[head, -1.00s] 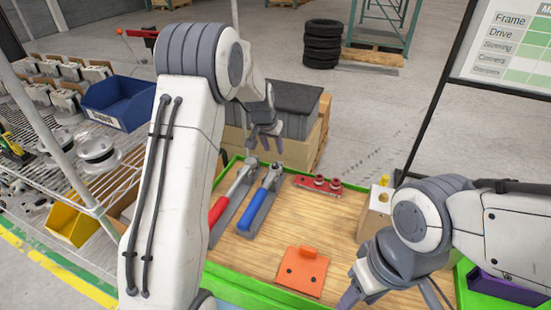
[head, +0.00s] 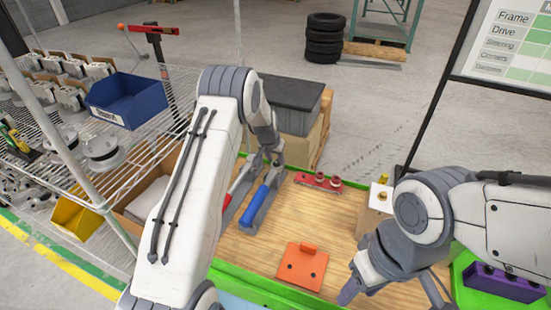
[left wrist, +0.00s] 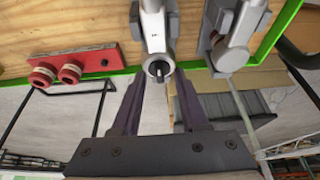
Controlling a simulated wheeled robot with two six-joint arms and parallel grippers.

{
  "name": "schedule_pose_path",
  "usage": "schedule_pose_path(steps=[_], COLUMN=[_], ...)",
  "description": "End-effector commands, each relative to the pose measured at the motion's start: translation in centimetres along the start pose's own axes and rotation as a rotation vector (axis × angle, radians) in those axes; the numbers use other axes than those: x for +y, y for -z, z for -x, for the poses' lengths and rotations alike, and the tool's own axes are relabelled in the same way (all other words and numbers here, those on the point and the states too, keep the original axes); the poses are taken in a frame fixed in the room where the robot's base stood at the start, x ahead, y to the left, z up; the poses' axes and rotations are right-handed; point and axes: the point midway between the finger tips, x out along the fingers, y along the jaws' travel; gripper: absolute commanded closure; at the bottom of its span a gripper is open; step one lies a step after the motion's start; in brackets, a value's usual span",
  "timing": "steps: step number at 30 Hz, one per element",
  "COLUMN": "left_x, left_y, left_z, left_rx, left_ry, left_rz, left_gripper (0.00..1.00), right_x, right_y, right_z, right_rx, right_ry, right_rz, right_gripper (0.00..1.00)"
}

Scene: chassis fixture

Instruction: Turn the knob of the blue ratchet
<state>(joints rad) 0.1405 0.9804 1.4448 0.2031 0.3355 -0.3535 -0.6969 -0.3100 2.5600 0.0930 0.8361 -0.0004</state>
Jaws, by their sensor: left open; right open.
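The blue ratchet (head: 257,205) lies in a grey holder on the wooden bench top, its blue handle toward me and its metal head at the far end. In the left wrist view its round head with a small dark knob (left wrist: 158,69) shows between the fingertips. My left gripper (head: 264,157) is open over that head, one finger to each side; contact cannot be told. The head is partly hidden by the gripper in the head view. My right gripper (head: 395,292) is open and empty over the bench's front right.
A red-handled ratchet (head: 228,199) lies just left of the blue one; its head (left wrist: 230,55) is close beside my left gripper. A red bracket (head: 318,182) lies to the right. An orange plate (head: 302,268) lies nearer me. The bench middle is clear.

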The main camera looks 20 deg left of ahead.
Motion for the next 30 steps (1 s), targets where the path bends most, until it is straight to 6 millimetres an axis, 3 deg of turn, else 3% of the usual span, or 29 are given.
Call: schedule_pose_path(steps=[3, 4, 7, 20, 30], left_x=[0.01, 0.01, 0.01, 0.06, 0.36], left_y=[0.01, 0.01, 0.01, 0.02, 0.01], left_z=[0.02, 0.02, 0.03, 0.11, -0.19], left_rx=[0.000, 0.000, 0.000, -0.001, 0.001], left_ry=[0.000, 0.000, 0.000, 0.015, 0.093], left_rz=[0.000, 0.000, 0.000, 0.034, 0.218], left_gripper=[0.56, 0.64, 1.00, 1.00, 1.00], right_x=[0.00, 0.00, 0.00, -0.01, 0.04], right_y=[0.00, 0.00, 0.00, 0.01, -0.03], right_z=[-0.01, -0.02, -0.01, 0.19, -0.50], right_rx=[0.000, 0.000, 0.000, 0.000, 0.000], right_ry=[0.000, 0.000, 0.000, 0.000, 0.000], right_rz=[0.000, 0.000, 0.000, 0.000, 0.000], right_gripper=[0.50, 0.50, 0.50, 0.50, 0.50])
